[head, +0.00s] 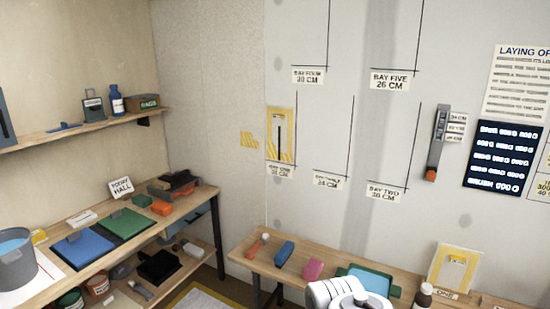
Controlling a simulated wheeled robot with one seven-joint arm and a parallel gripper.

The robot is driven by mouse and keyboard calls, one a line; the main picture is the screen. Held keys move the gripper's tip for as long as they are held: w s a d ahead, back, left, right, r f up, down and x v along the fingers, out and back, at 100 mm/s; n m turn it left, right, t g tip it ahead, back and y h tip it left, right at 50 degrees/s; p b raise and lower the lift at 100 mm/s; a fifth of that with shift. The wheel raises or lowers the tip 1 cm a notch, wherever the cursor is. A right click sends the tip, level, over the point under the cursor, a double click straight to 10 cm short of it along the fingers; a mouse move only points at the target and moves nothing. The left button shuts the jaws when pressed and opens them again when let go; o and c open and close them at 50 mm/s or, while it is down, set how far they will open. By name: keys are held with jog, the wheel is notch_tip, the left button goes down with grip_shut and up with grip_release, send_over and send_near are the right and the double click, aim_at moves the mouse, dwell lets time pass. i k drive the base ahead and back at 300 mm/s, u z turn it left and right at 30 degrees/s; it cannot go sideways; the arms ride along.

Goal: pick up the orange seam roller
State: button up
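A small orange tool (253,250) with a pale round end lies at the left end of the low wooden bench, below the wall. It looks like the orange seam roller, but it is small in the picture. A blue block-like item (284,253) lies just to its right. White rounded links of my own arm show at the bottom edge, in front of the bench and right of the orange tool. My gripper's fingers are not visible.
The low bench (238,245) also holds a pink item (313,269), a green tray (372,279) and a dark bottle (423,295). A left table holds blue (83,248) and green (124,223) mats, orange blocks (161,207) and a grey bucket (14,265).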

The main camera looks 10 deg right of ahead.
aim_at(250, 253)
jog(key=u, duration=0.25)
jog(key=i, duration=2)
jog(key=u, duration=2.2)
